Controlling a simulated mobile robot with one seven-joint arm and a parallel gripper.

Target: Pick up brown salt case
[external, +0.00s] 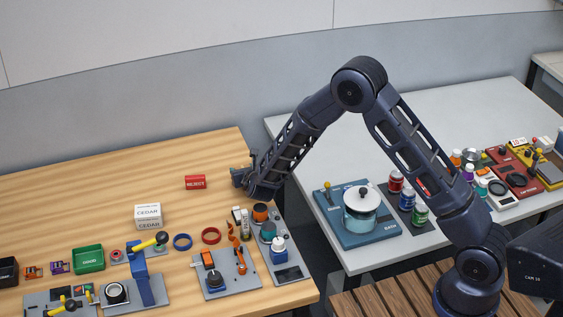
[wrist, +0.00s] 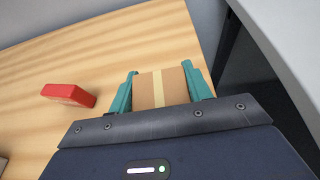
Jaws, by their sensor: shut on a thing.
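The brown salt case (wrist: 162,88) is a small brown box with a pale stripe down its middle. In the wrist view it sits between the two teal fingers of my gripper (wrist: 160,84), which is shut on it. In the external view my gripper (external: 239,178) is over the far right part of the wooden table, and the case is hidden there. I cannot tell whether the case touches the table or is raised above it.
A red box (external: 195,182) lies left of my gripper, also in the wrist view (wrist: 69,94). White CEDAR boxes (external: 148,216), a green bin (external: 88,258) and rings stand nearer the front. A grey table (external: 310,150) is across a gap to the right.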

